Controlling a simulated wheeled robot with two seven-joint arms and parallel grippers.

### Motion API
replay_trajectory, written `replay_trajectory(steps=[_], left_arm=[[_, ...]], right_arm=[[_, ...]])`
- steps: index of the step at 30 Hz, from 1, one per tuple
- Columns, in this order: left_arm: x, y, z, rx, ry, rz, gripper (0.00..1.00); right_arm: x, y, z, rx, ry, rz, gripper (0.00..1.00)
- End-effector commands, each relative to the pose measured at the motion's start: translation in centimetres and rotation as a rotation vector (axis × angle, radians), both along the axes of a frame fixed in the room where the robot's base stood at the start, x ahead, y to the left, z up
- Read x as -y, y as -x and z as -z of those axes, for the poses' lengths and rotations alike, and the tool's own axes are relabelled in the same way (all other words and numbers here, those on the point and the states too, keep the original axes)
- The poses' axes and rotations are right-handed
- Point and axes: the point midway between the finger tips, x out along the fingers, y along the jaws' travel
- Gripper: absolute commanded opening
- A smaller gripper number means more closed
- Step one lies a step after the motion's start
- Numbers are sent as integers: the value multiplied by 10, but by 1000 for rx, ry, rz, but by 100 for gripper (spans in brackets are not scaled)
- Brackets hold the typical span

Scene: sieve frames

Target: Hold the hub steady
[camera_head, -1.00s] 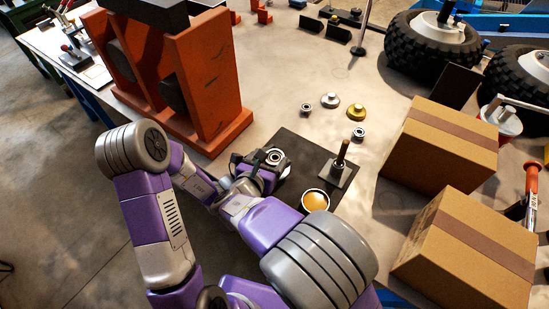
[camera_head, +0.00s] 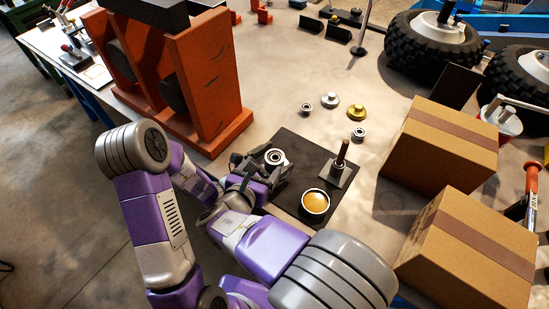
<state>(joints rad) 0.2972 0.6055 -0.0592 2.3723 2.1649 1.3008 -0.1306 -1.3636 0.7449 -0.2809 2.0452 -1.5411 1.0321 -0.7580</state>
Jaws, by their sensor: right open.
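The hub (camera_head: 276,157), a pale metal ring with a dark centre, sits at the upper left of a dark mat (camera_head: 318,155). My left gripper (camera_head: 256,160) is low at the hub's left side. Its fingertips are small and partly hidden, so I cannot tell whether they touch or grip the hub. My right gripper (camera_head: 270,182) is open just below the hub, with its dark fingers near the mat's left edge. The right arm crosses in front of part of the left wrist.
A bowl of amber contents (camera_head: 315,202) and a block with an upright post (camera_head: 342,165) are on the mat. Several small metal parts, including a gold one (camera_head: 356,112), lie behind. Cardboard boxes (camera_head: 440,150) stand right; an orange stand (camera_head: 215,90) stands left.

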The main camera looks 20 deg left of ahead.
Motion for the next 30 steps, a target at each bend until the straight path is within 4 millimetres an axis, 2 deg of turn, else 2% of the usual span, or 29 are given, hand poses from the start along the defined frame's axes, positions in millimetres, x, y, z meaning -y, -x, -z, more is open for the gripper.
replay_trajectory(steps=[7, 11, 24, 30], left_arm=[[0, 0, 0, 0, 0, 0, 95], [-6, 7, 0, -1, -1, -2, 95], [-57, 77, 0, -2, 0, -5, 95], [-69, 94, 0, 0, 0, -2, 95]], right_arm=[[0, 0, 0, 0, 0, 0, 74], [0, 0, 0, 0, 0, 0, 74], [0, 0, 0, 0, 0, 0, 74], [0, 0, 0, 0, 0, 0, 74]])
